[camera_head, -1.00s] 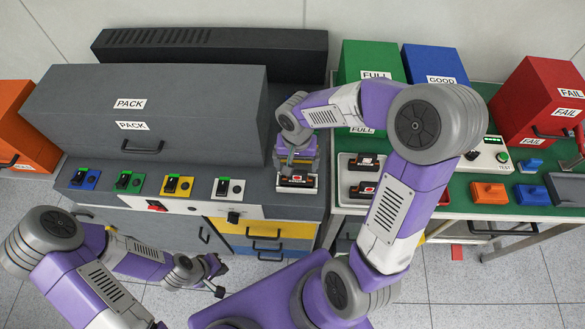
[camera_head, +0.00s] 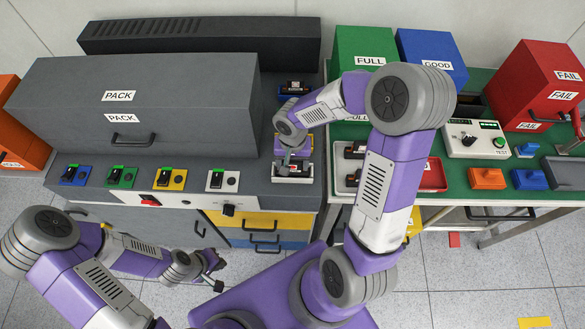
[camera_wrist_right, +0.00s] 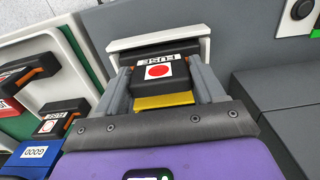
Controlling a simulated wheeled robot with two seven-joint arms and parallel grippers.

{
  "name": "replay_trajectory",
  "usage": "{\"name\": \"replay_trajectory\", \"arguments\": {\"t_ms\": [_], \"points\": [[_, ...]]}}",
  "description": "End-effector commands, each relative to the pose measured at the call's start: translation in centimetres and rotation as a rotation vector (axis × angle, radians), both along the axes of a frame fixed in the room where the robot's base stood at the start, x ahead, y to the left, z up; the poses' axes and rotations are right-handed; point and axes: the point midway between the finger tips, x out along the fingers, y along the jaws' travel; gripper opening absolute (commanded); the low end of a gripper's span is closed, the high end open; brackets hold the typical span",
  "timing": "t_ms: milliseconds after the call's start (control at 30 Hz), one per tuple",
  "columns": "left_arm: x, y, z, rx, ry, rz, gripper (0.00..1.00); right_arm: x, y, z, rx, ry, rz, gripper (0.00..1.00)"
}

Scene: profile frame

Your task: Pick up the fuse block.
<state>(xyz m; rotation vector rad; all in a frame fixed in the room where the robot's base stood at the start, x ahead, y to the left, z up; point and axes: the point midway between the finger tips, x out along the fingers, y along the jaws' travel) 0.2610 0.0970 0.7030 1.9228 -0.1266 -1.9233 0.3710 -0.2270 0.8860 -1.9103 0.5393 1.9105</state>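The fuse block (camera_wrist_right: 160,72) is black, with a FUSE label, a red dot and a yellow part, in the right wrist view. It lies between the two grey fingers of my right gripper (camera_wrist_right: 165,82), close to both; whether they press on it is not clear. A white-rimmed holder (camera_wrist_right: 150,38) is just beyond it. In the head view my right gripper (camera_head: 293,163) is low over this holder on the grey bench and hides most of the block. My left gripper (camera_head: 216,275) is open and empty, off the front of the bench.
Another dark labelled block (camera_head: 294,88) lies at the back of the bench. A white tray (camera_head: 340,185) with dark blocks is on the green table, near a red tray (camera_head: 435,175). The grey PACK box (camera_head: 130,100) stands left of my right gripper.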

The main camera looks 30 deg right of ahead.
Motion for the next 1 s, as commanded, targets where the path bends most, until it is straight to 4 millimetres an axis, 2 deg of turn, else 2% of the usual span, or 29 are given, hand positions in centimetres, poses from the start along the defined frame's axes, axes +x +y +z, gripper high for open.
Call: {"name": "replay_trajectory", "arguments": {"t_ms": [33,200,433,533,800,1000], "points": [[0.0,0.0,0.0,0.000,0.000,0.000,0.00,0.0,0.0,0.0,0.000,0.000,0.000,0.60],[0.0,0.0,0.0,0.000,0.000,0.000,0.00,0.0,0.0,0.0,0.000,0.000,0.000,0.34],[0.0,0.0,0.1,0.000,0.000,0.000,0.00,0.0,0.0,0.2,-0.001,-0.001,0.000,0.33],[0.0,0.0,0.4,0.000,0.000,0.000,0.00,0.1,0.0,1.1,-0.002,-0.003,0.001,0.33],[0.0,0.0,1.9,0.000,0.000,0.000,0.00,0.1,0.0,6.5,-0.002,-0.005,-0.001,0.32],[0.0,0.0,2.5,0.000,0.000,0.000,0.00,0.1,0.0,9.4,-0.001,-0.003,0.000,0.32]]}}
